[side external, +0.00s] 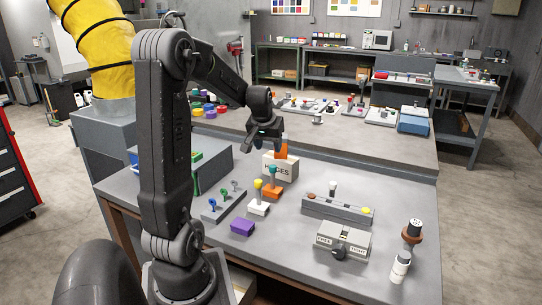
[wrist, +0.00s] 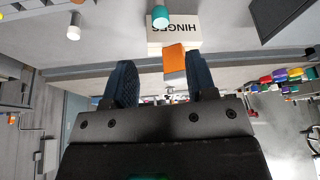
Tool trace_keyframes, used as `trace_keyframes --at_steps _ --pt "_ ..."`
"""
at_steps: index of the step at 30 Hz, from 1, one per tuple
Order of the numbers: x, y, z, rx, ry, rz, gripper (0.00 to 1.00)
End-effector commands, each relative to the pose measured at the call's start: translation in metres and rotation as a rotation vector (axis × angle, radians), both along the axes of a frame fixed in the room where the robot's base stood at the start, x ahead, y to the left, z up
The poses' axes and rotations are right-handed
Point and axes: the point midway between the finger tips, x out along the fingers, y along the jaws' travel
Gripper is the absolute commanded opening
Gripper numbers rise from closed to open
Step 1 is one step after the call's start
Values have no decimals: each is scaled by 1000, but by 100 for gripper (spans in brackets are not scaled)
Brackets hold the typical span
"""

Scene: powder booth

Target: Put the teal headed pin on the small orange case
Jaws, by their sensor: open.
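The teal headed pin (side external: 272,170) stands upright at the table's middle, and its stem appears to meet a small orange block (side external: 273,192), which looks like the small orange case. Its teal head also shows at the top of the wrist view (wrist: 160,17). A second orange piece (side external: 282,150) shows at the top of the HINGES box (side external: 279,168) and in the wrist view (wrist: 174,60). My gripper (side external: 266,145) is open and empty, above and behind the pin, close to the box. Its two fingers (wrist: 160,78) are apart in the wrist view.
A yellow headed pin (side external: 258,186) stands on a white block (side external: 258,209), with a purple block (side external: 242,228) nearby. A rack of pins (side external: 222,206) is left, a grey holder (side external: 338,209) right. Bare table lies between.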

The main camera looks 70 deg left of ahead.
Motion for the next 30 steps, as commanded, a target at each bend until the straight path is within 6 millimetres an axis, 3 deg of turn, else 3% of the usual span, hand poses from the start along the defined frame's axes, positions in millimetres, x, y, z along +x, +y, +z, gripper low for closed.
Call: trace_keyframes --at_steps 2,5,9,12,15,18,24,30 --pt "4 -14 8 4 -3 -27 52" --pt "16 -56 22 13 -11 -117 52" --pt "22 -156 48 30 -33 -336 52" --pt "6 -229 59 38 -49 -508 52" --pt "-21 -284 63 42 -64 -662 52" --pt "-48 -321 62 45 -77 -784 52" --pt "-79 -350 57 44 -91 -906 52" --pt "-82 -352 56 43 -90 -916 52"
